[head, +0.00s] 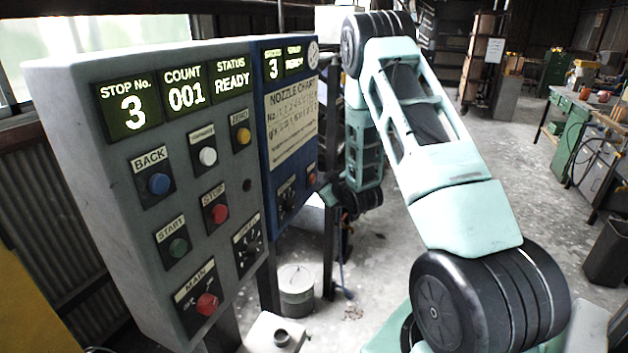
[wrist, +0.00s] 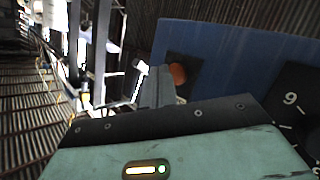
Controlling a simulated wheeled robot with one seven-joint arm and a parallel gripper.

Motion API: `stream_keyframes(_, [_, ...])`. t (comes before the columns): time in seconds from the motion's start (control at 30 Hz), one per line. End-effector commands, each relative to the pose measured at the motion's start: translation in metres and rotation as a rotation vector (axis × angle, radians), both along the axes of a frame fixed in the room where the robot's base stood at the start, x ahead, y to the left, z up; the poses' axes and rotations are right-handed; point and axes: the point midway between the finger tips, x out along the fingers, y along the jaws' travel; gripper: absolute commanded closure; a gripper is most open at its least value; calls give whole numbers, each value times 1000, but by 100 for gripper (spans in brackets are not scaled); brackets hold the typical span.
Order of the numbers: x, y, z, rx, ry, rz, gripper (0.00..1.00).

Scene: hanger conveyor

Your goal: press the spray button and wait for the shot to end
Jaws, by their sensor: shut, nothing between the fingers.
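A grey control box (head: 110,190) stands left of the blue panel, with several buttons and a display reading stop 3, count 001, READY. A bucket (head: 296,290) is on the floor below. A green workbench (head: 575,130) is far right. The floor between is mostly clear.

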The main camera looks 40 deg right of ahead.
Motion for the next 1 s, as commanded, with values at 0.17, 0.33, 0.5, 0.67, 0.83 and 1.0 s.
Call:
stream_keyframes(0.17, [0, 0, 0, 0, 0, 0, 100])
stream_keyframes(0.33, [0, 0, 0, 0, 0, 0, 100])
stream_keyframes(0.5, [5, 2, -1, 0, -1, 0, 100])
stream_keyframes(0.67, [8, 4, 0, 0, 0, 0, 100])
stream_keyframes(0.83, [8, 3, 0, 0, 0, 0, 100])
stream_keyframes(1.0, [8, 3, 0, 0, 0, 0, 100])
